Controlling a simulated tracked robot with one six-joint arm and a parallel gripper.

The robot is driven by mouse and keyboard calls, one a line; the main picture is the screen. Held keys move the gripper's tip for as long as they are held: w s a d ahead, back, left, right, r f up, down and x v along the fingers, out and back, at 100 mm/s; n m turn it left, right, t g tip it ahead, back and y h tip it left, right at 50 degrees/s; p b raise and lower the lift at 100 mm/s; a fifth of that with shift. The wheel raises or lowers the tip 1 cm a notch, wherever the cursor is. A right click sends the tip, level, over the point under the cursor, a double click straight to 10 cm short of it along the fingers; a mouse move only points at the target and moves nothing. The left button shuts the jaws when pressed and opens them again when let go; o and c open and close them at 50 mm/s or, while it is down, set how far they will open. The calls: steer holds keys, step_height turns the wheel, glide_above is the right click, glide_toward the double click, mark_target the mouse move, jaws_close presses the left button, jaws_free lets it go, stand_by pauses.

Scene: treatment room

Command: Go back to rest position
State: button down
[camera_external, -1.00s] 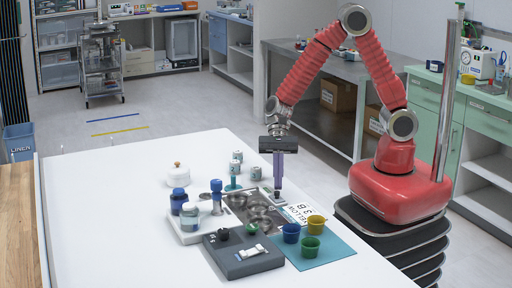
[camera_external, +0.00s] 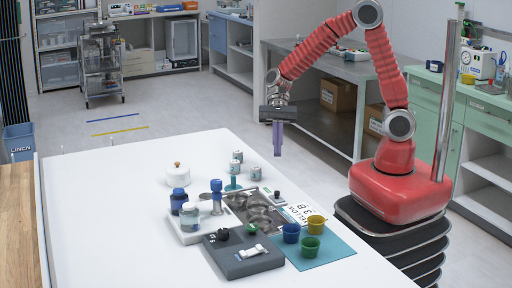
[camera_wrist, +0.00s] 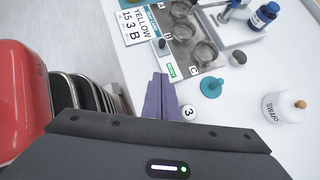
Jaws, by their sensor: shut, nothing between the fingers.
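My gripper (camera_external: 278,151) is shut and empty, its purple fingers pointing down above the far right part of the white table (camera_external: 105,235). In the wrist view the shut fingers (camera_wrist: 160,98) lie in front of the table's edge, with my red base at the left.
A card (camera_external: 303,213) reads YELLOW. The table's left part is clear.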

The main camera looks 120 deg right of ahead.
stand_by(0.5)
steer(key=s+a+n+g+h, duration=0.1)
steer(key=s+n+g+h, duration=0.25)
steer(key=s+n, duration=0.65)
steer(key=s+a+r+n+t+h, duration=0.2)
steer(key=a+r+n, duration=0.3)
steer(key=r+n, duration=0.1)
steer(key=s+a+r+n+t+h, duration=0.2)
steer(key=s+a+r+n+t, duration=0.1)
steer(key=a+r+n, duration=0.2)
step_height(320, 180, up, 2)
steer(key=shift+a+r+n, duration=0.2)
steer(key=shift+a+n, duration=0.05)
steer(key=shift+n, duration=0.95)
